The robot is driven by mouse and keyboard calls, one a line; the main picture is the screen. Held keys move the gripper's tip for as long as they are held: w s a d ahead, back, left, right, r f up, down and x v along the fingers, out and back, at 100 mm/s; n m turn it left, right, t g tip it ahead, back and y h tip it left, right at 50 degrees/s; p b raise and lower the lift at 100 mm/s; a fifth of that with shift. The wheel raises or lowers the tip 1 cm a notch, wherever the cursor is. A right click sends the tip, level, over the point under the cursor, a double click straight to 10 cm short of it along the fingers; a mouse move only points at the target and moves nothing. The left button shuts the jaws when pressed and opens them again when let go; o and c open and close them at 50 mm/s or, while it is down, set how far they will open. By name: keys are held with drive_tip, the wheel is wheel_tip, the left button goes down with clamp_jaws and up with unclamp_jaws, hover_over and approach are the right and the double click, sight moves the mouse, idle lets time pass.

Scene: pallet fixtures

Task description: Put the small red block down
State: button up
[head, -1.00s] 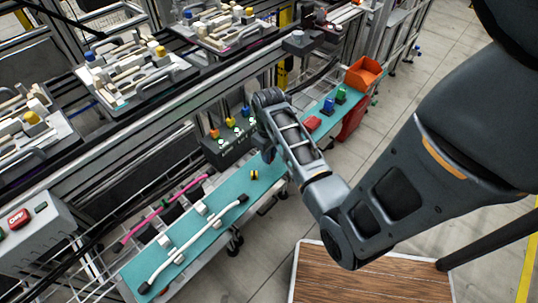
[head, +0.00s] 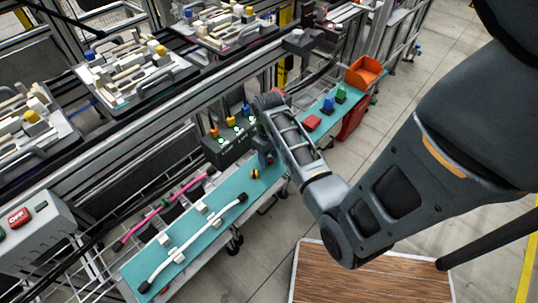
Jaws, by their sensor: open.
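A small red block (head: 313,122) lies on the teal shelf (head: 285,165), just right of my forearm. My gripper (head: 265,163) points down over the same shelf, to the left of the red block and apart from it. Its fingers are small and partly hidden by my wrist; it is open, and I see nothing held in it. A small yellow-and-black piece (head: 255,174) is on the shelf just below and left of the fingertips.
Blue (head: 328,106) and green (head: 341,95) blocks stand behind the red one, before an orange bin (head: 364,73). A dark box (head: 230,148) with coloured connectors stands behind my gripper. A white cable (head: 195,244) lies on the front left shelf.

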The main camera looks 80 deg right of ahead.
sight(269, 158)
wheel_tip(269, 158, up, 12)
drive_tip(key=s+a+f+n+t+h, duration=0.1)
drive_tip(key=a+n+t+h, duration=0.15)
drive_tip(key=a, duration=0.65)
drive_tip(key=s+a+f+n+t+h, duration=0.15)
drive_tip(key=a+t, duration=0.25)
drive_tip(key=a, duration=0.5)
drive_tip(key=s+a+r+t+y, duration=0.1)
drive_tip(key=s+a+r+t, duration=0.1)
drive_tip(key=a+r, duration=0.2)
drive_tip(key=s+a+r+n+t+y, duration=0.1)
drive_tip(key=s+a+r+t, duration=0.2)
drive_tip(key=r, duration=0.6)
drive_tip(key=s+a+r+n+t+y, duration=0.1)
drive_tip(key=s+a+r+t+y, duration=0.1)
drive_tip(key=a+r, duration=0.4)
drive_tip(key=shift+s+a+r+t, duration=0.2)
drive_tip(key=shift+s+a+t, duration=0.2)
drive_tip(key=shift+a+t, duration=0.25)
